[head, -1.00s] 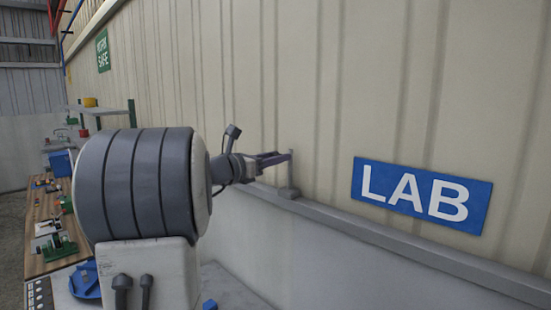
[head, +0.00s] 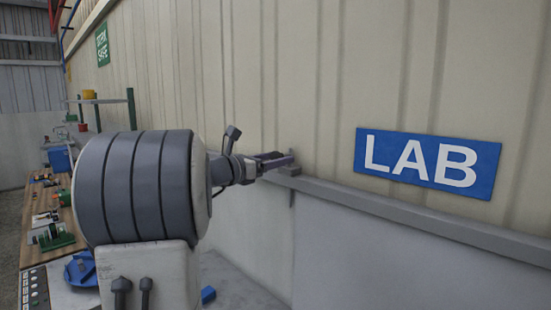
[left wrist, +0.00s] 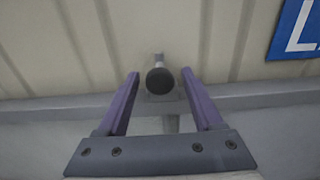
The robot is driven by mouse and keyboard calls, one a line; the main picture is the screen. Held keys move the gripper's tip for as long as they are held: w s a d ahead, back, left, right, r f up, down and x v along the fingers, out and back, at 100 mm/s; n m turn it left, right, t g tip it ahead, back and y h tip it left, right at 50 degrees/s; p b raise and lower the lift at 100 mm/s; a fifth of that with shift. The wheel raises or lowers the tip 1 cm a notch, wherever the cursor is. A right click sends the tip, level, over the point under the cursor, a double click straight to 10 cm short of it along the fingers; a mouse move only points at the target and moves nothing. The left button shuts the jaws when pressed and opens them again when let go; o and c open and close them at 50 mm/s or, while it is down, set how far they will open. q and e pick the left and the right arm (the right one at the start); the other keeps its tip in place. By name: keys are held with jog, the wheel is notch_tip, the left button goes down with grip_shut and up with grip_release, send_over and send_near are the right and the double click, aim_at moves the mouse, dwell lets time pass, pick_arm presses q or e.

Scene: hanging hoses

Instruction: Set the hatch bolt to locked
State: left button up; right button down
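My left gripper (head: 283,160) reaches out to the wall ledge from behind my large banded arm joint. In the left wrist view my left gripper (left wrist: 158,78) is open. Its two purple fingers stand left and right of a round dark knob (left wrist: 160,81), with a gap on each side. Behind the knob a grey fitting (left wrist: 158,98) sits at the ledge, with a short pale stub above it. In the head view a small grey block (head: 290,170) shows on the ledge at the fingertips. I cannot tell the bolt's setting. My right gripper is not in view.
A blue LAB sign (head: 428,164) hangs on the ribbed wall right of the gripper. The ledge (head: 400,211) runs along the wall. At the left stands a cluttered workbench (head: 36,249), with a blue box (head: 61,158) and a shelf (head: 100,101) beyond it.

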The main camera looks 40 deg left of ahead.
pick_arm(q)
jog(key=shift+r, duration=0.1)
jog(key=shift+s+a+b, duration=0.1)
jog(key=shift+s+b, duration=0.2)
jog(key=shift+s, duration=0.25)
jog(key=s+a+b, duration=0.1)
jog(key=s+b, duration=0.2)
jog(key=s, duration=0.6)
jog(key=shift+s+a, duration=0.15)
jog(key=shift+a, duration=0.05)
